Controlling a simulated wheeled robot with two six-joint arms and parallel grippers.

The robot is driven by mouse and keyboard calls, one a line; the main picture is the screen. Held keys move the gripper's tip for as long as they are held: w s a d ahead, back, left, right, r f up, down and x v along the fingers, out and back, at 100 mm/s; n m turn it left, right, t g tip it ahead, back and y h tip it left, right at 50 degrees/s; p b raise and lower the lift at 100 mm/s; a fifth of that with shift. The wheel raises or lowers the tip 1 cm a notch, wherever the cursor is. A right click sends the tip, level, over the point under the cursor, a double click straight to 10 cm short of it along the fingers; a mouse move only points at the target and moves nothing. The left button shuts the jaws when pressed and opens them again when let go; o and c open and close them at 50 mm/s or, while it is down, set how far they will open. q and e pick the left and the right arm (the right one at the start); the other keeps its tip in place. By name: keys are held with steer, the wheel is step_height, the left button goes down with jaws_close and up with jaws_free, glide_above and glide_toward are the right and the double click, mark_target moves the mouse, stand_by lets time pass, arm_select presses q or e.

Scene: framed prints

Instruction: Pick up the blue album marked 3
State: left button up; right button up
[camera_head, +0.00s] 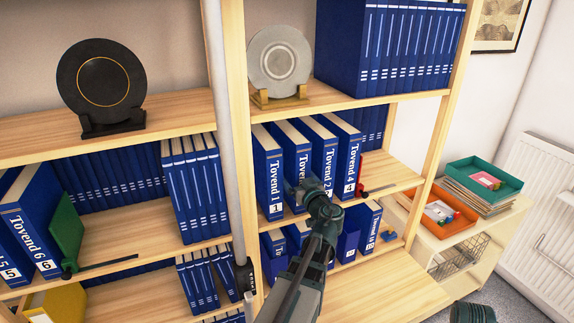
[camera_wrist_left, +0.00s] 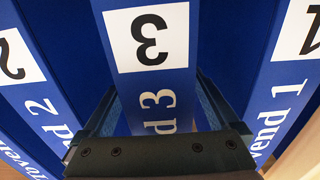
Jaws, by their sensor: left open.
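The blue album marked 3 (camera_head: 297,153) stands upright on the middle shelf between the albums marked 1 (camera_head: 268,170) and 2 (camera_head: 325,150). In the left wrist view its spine (camera_wrist_left: 157,85) fills the centre, upside down, with a white label and black 3. My left gripper (camera_head: 299,187) is open at the lower part of this spine and hides its label in the head view. In the wrist view the left gripper (camera_wrist_left: 160,105) has one finger on each side of the spine. Whether the fingers touch the album I cannot tell.
Album 4 (camera_head: 346,155) stands right of album 2, beside a red bookend (camera_head: 361,175). The shelf to its right is partly free. A wooden upright (camera_head: 237,100) rises left of album 1. More blue albums (camera_head: 362,232) stand on the shelf below.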

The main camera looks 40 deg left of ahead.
arm_select(q)
steer(key=shift+x, duration=0.95)
steer(key=shift+d, duration=0.1)
steer(key=shift+c, duration=0.9)
steer(key=c, duration=0.5)
jaws_close()
